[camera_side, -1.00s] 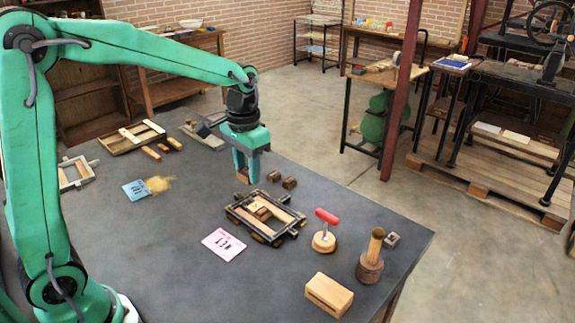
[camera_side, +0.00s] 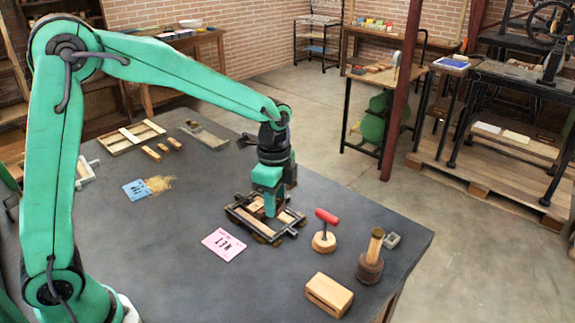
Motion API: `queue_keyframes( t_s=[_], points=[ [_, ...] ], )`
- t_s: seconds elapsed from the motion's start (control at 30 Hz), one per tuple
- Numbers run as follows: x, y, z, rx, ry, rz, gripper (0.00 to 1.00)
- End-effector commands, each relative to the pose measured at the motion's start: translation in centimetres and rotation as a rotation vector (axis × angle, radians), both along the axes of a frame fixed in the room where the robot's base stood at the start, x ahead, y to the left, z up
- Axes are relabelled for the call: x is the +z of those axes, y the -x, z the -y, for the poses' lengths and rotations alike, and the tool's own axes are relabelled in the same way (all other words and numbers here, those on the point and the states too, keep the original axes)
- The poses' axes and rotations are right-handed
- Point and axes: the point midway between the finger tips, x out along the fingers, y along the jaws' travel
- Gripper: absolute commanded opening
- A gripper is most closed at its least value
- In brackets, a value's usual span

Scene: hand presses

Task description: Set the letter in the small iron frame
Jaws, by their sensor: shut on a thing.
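The small iron frame (camera_side: 282,236) lies on the dark table, with light wooden pieces inside it. My gripper (camera_side: 270,213) points down over the middle of this frame, its fingertips low at the frame's opening. It is shut on the letter, a small block mostly hidden by the fingers. I cannot tell whether the letter touches the frame's bed or the pieces beside it.
A pink card (camera_side: 224,244) lies just left of the frame. A red-handled tool (camera_side: 325,232), a wooden mallet (camera_side: 371,257) and a wooden block (camera_side: 329,294) stand to the right. A blue card (camera_side: 136,190) lies at the left. The table's front left is clear.

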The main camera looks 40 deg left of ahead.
Motion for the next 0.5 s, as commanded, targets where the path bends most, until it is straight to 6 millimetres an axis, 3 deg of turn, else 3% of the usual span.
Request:
queue_keyframes(
  t_s=[0.2,0.5],
  points=[
    [-1.2,0.0,1.5,-0.229,0.000,-0.001,0.15],
    [-1.8,0.0,2.2,-0.349,0.000,-0.001,0.15]
  ],
)
